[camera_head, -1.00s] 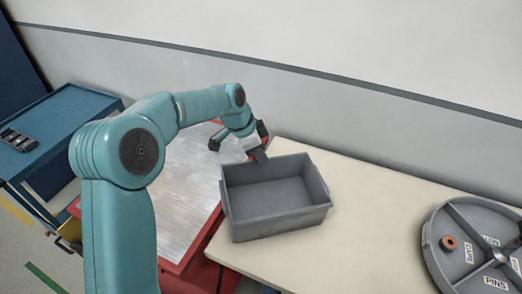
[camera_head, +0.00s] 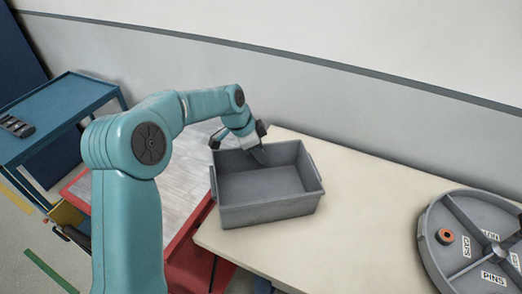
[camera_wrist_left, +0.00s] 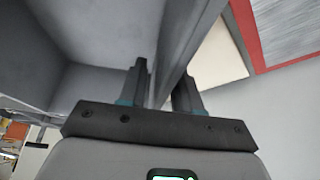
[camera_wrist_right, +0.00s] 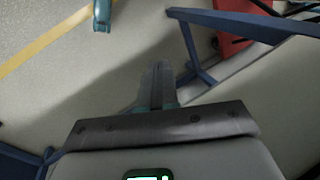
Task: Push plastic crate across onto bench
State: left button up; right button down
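The grey plastic crate (camera_head: 266,214) stands upright and empty on the left end of the cream bench (camera_head: 350,205). Its left rim overhangs or lies close to the bench's left edge. My left gripper (camera_head: 254,147) is at the crate's far wall. In the left wrist view the crate wall (camera_wrist_left: 182,45) runs between the fingers (camera_wrist_left: 160,90), one inside and one outside, with little or no gap. My right gripper (camera_wrist_right: 158,85) is shut and empty above the floor, away from the crate, and not in the head view.
A red cart with a pale metal top (camera_head: 182,180) adjoins the bench on the left. A round divided grey tray (camera_head: 432,245) stands at the bench's right. A blue cart (camera_head: 55,108) is at far left. The bench middle is clear. A wall (camera_head: 400,130) rises behind.

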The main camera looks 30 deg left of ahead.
pick_arm(q)
jog(key=shift+s+r, duration=0.1)
jog(key=shift+s, duration=0.05)
grip_shut()
jog(key=shift+s, duration=0.1)
dwell(0.9)
